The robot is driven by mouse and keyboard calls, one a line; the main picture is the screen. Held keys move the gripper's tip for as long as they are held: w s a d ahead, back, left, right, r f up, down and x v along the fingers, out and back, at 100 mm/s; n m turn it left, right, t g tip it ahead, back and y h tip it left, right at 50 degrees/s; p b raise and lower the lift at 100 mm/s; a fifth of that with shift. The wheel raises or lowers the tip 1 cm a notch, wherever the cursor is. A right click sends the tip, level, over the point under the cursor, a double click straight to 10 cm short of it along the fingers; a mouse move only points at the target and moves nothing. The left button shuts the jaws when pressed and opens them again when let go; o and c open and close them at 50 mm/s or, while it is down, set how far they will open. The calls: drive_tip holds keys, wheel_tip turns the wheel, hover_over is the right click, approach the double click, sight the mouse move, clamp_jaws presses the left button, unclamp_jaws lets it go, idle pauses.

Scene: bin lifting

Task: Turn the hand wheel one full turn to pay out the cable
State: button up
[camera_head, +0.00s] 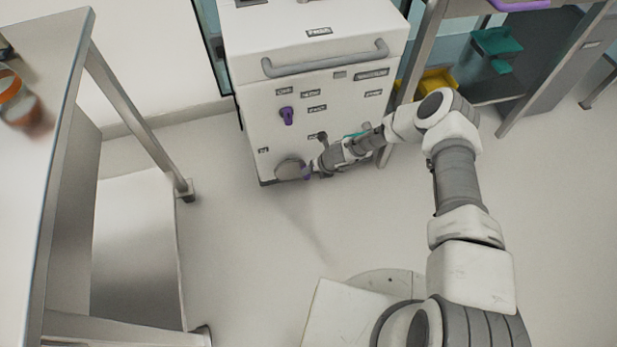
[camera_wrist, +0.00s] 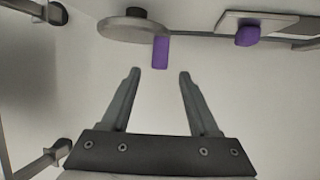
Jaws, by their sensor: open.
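The hand wheel (camera_head: 287,168) is a grey disc low on the front of the white cabinet (camera_head: 345,57). In the wrist view the wheel (camera_wrist: 128,30) has a dark hub and a purple handle (camera_wrist: 160,52) at its right side. My gripper (camera_wrist: 160,74) is open and empty. Its two fingertips lie just short of the handle, one on either side of its line, with no contact visible. In the head view my gripper (camera_head: 311,171) is beside the wheel's right side, and its fingers are hard to make out. No cable can be made out.
A purple knob (camera_head: 286,115) sits higher on the cabinet front, below a grey bar handle (camera_head: 325,59). In the wrist view a purple knob (camera_wrist: 247,36) on a pale plate is right of the wheel. A table (camera_head: 62,110) stands at left. The floor (camera_head: 250,250) between is clear.

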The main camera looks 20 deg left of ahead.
sight(308, 175)
drive_tip(key=b+x, duration=0.2)
drive_tip(key=x, duration=0.3)
drive_tip(key=shift+w+a+f, duration=0.1)
drive_tip(key=shift+a+f, duration=0.1)
drive_tip(key=shift+f, duration=0.1)
clamp_jaws()
